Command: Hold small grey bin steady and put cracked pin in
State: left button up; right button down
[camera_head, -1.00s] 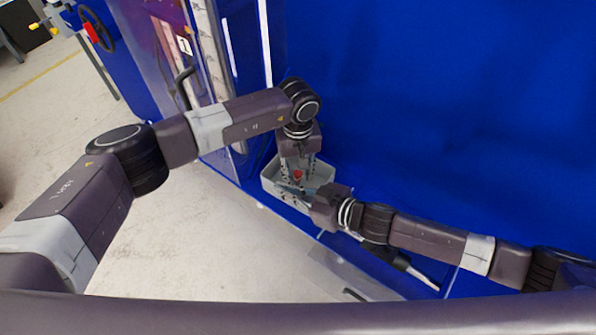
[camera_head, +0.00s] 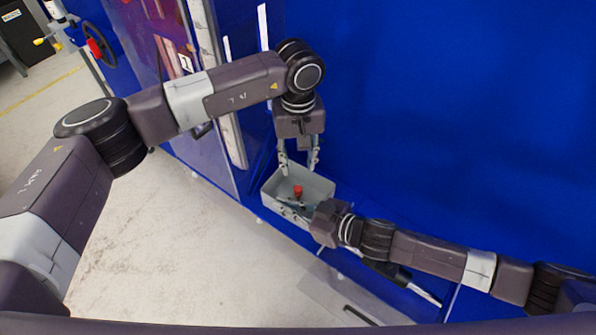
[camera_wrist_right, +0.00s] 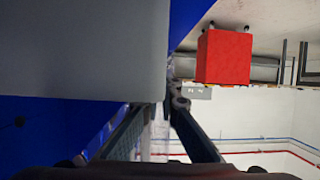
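The small grey bin (camera_head: 322,185) sits against the blue wall in the head view. A small red-topped piece, apparently the cracked pin (camera_head: 298,190), is inside it; no crack can be made out at this size. My left gripper (camera_head: 299,168) is above the bin's back part, fingers apart and pointing down, with nothing between them. My right gripper (camera_head: 303,213) is at the bin's front wall, partly hidden by its own wrist. In the right wrist view, its fingers (camera_wrist_right: 172,104) close together at the edge of the bin's large grey side (camera_wrist_right: 85,50).
A blue panel (camera_head: 430,110) rises behind and right of the bin. A clear door (camera_head: 185,100) stands to the left. A dark-handled tool (camera_head: 395,275) lies below my right arm. Pale open floor (camera_head: 180,250) is at lower left. A red cabinet (camera_wrist_right: 225,57) stands far off.

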dwell(0.4)
jog(key=c, duration=2.1)
grip_release()
jog(key=shift+s+d, duration=0.1)
